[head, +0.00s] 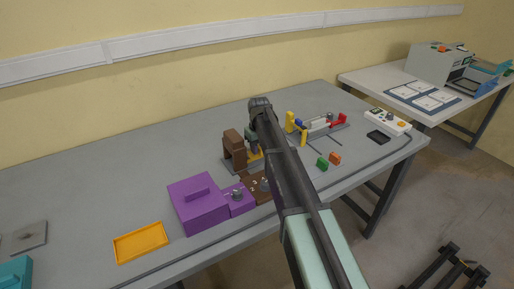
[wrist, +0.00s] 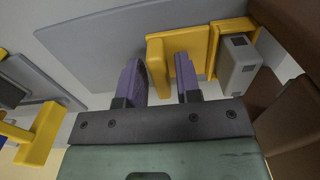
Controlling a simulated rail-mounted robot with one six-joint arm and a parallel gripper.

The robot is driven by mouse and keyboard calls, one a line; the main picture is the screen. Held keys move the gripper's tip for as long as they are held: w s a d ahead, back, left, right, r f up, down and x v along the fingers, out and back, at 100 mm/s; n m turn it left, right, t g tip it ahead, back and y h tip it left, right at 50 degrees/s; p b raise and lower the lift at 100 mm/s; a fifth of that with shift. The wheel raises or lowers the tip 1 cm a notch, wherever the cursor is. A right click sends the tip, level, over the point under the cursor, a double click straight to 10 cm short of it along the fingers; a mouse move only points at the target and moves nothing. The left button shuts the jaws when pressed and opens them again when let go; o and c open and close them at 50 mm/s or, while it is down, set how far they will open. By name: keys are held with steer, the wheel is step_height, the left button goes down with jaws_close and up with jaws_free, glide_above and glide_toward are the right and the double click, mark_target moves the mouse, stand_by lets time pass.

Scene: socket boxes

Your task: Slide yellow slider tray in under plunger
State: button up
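The yellow slider tray (wrist: 181,41) shows at the top middle of the wrist view, with an upright tab (wrist: 157,68) at its near left end. A grey box (wrist: 238,64) sits in its yellow frame at the right. My gripper (wrist: 161,84) has its two purple fingers apart, with the tab between them. The tab lies close to the left finger; contact is unclear. In the head view my gripper (head: 253,146) is at the brown press fixture (head: 234,149), beside a yellow part of the slider (head: 256,154) that my arm partly hides. The plunger is not clearly visible.
A purple box (head: 198,203) and an orange tray (head: 141,242) are to the left. Green (head: 322,164) and orange (head: 335,158) blocks, and a fixture with yellow and red ends (head: 317,124), are to the right. Brown fixture parts (wrist: 295,125) border the right of the wrist view.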

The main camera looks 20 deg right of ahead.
steer(key=shift+o, duration=0.5)
steer(key=shift+r, duration=0.15)
step_height(320, 180, up, 11)
steer(key=p, duration=1.1)
steer(key=shift+f, duration=0.2)
